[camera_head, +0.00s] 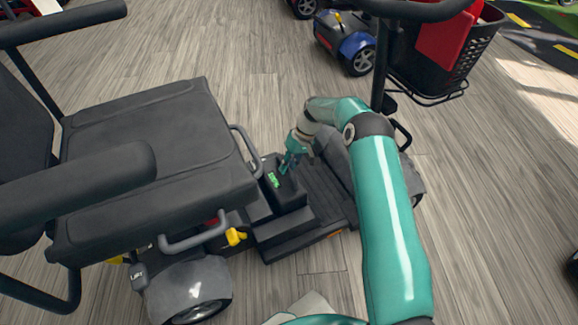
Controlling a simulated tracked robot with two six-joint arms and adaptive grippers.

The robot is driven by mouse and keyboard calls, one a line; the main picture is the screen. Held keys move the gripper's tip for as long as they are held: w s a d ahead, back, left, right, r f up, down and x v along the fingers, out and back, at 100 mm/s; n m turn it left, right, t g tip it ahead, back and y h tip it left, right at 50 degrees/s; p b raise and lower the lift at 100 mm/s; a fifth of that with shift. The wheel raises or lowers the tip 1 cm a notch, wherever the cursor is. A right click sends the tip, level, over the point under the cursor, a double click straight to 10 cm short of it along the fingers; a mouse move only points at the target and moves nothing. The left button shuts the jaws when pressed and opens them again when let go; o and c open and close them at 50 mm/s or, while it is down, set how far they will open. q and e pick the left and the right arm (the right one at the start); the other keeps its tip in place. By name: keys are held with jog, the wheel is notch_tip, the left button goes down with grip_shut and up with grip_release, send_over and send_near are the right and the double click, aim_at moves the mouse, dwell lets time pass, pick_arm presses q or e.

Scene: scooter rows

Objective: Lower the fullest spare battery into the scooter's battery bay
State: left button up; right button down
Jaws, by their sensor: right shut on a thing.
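A grey and black scooter fills the left and middle, with its wide dark seat (150,130) over a dark floor deck (322,190). A dark battery (290,192) with a lit green charge display stands just in front of the seat, at the deck's rear end. My right gripper (288,165) is shut on the top of the battery, and my teal right arm reaches in from the lower right. The bay opening is hidden, so I cannot tell how deep the battery sits. My left gripper is out of view.
A grey metal handle (245,150) rises close to the battery's left. A yellow lever (236,237) is low beside the rear wheel. The steering column (380,65) and black basket (465,55) stand ahead. A blue scooter (345,42) is parked behind on wood flooring.

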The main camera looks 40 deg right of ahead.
jog(key=shift+a+f, duration=0.1)
jog(key=shift+f, duration=0.2)
dwell(0.4)
jog(key=c, duration=1)
grip_release()
